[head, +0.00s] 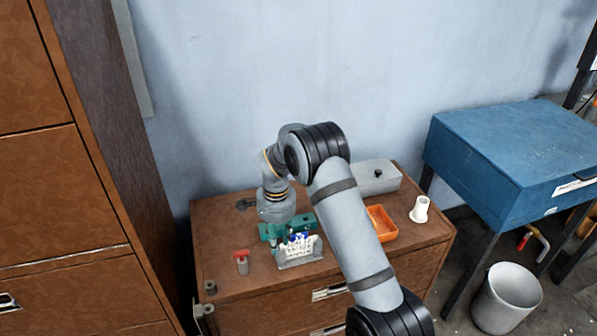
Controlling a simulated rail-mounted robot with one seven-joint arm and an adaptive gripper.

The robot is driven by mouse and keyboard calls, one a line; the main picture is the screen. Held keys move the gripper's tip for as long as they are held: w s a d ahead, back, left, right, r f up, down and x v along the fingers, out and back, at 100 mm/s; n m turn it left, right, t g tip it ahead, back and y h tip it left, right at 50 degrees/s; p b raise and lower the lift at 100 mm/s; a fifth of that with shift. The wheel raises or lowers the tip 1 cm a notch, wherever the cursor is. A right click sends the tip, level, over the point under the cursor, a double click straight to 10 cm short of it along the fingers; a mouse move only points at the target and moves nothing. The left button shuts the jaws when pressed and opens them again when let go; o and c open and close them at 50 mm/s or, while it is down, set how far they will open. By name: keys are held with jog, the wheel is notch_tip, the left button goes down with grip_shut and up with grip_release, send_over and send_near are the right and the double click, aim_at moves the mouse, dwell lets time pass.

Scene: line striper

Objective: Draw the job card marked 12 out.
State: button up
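Several white cards (297,246) with small dark markings stand in a grey metal holder (302,260) on the brown cabinet top. The markings are too small to read, so I cannot tell which card is marked 12. Small blue parts show at the cards' upper edge; I cannot tell what they belong to. My arm reaches over the cabinet, and its wrist ends just above and left of the cards. A green thing (268,232) lies directly below the wrist, behind the holder.
A red-topped grey piece (242,262) stands left of the holder. An orange tray (383,224), a grey lidded box (376,178) and a white cone-like piece (420,209) are to the right. A tall brown cabinet (50,190) stands left; a blue desk (510,150) stands right.

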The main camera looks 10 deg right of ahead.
aim_at(299, 235)
jog(key=w+d+r+m+p, duration=0.3)
jog(key=d+r+m+p, duration=0.25)
jog(key=r+p, duration=0.25)
jog(key=shift+g, duration=0.3)
jog(key=f+b, duration=0.1)
jog(key=f, duration=0.2)
jog(key=d+f+b, duration=0.1)
jog(key=f+b, duration=0.1)
jog(key=f, duration=0.1)
jog(key=f+b, duration=0.2)
jog(key=shift+w+d+f, duration=0.3)
jog(key=shift+f, duration=0.1)
jog(key=shift+f+b, duration=0.4)
jog(key=shift+b, duration=0.05)
jog(key=shift+f+b, duration=0.6)
jog(key=shift+f, duration=0.2)
jog(key=shift+s+r, duration=0.2)
jog(key=shift+r, duration=0.2)
jog(key=shift+w+f, duration=0.2)
jog(key=shift+w, duration=0.05)
